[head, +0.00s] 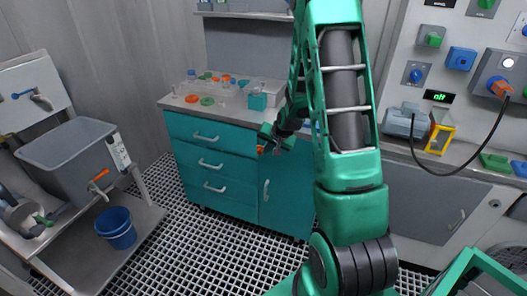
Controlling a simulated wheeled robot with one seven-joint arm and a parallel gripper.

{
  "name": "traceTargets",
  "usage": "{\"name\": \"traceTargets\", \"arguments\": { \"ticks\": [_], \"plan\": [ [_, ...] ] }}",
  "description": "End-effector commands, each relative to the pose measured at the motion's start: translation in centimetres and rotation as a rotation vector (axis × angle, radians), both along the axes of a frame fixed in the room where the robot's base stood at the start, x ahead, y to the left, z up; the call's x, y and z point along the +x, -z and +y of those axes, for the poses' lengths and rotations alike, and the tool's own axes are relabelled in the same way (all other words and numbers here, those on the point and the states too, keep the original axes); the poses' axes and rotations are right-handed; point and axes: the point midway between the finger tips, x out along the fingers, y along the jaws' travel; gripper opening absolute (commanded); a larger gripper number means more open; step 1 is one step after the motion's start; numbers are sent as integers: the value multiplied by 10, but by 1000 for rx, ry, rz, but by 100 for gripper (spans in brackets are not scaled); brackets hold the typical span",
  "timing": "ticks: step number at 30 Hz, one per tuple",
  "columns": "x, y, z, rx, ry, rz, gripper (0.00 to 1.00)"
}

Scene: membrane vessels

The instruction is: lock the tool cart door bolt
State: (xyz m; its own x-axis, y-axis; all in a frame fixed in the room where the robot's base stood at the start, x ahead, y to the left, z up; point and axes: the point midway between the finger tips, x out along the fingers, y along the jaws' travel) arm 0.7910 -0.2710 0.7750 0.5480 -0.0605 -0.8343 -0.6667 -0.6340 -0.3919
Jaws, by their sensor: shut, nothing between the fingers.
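The teal tool cart (213,165) stands at the centre, with a column of drawers on its left and a door (286,196) on its right. The door looks flush with the front and has an upright pale handle (266,190). A small orange part (261,150), perhaps the bolt, shows at the door's upper left. My gripper (265,142) is shut and empty, close to this orange part; I cannot tell whether they touch. My arm and gripper hide the door's upper part and much of the bolt area.
Small coloured items and a teal box (258,101) stand on the cart's top. A control panel (450,75) with a hanging cable is at right. Grated floor (185,250) before the cart is clear.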

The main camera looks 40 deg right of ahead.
Motion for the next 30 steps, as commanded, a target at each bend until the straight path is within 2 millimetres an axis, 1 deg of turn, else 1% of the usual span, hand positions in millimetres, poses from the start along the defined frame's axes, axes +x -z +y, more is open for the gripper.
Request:
{"name": "traceTargets", "arguments": {
  "ticks": [1,8,11,16,24,30],
  "plan": [
    [5,-1,4,4,-8,-9,0],
    [4,-2,4,5,-10,-11,0],
    [0,-4,0,5,-9,-11,0],
    [-17,-9,-12,1,-12,-5,0],
    [-43,-49,-9,-1,-13,-6,0],
    [-60,-73,-8,-1,-13,-5,0]
  ]
}}
